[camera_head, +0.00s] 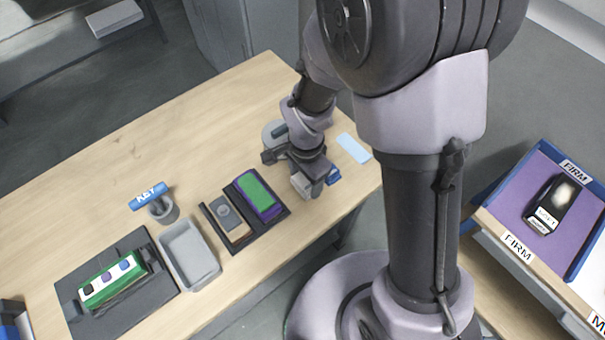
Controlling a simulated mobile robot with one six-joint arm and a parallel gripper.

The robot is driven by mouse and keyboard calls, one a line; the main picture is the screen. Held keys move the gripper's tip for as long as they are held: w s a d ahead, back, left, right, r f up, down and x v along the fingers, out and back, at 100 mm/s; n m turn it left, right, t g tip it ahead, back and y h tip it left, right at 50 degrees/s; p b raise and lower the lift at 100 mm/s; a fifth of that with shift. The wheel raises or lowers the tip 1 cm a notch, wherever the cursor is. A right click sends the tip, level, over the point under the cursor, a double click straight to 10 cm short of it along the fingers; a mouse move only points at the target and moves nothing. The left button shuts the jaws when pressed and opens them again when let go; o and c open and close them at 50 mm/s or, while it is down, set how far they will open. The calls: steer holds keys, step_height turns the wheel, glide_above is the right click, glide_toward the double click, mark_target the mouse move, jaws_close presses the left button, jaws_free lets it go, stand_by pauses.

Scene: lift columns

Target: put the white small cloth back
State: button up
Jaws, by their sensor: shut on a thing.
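My gripper (317,186) is low over the right part of the wooden table, close to its front edge, right of the green-topped block. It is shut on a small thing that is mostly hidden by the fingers. A pale grey-white part and a blue part show at the fingertips, and I cannot tell which belong to the held thing. No white cloth can be made out for certain. A flat pale blue-white rectangle (354,148) lies on the table to the right of my gripper, apart from it.
A dark tray (238,245) holds a green-and-purple block and a grey-and-tan block. A purple-lined tray (512,190) stands at right.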

mark_target(303, 180)
steer(key=shift+w+a+f, duration=0.25)
steer(key=shift+a, duration=0.05)
steer(key=shift+f+b, duration=0.9)
steer(key=shift+f, duration=0.8)
steer(key=o, duration=1.4)
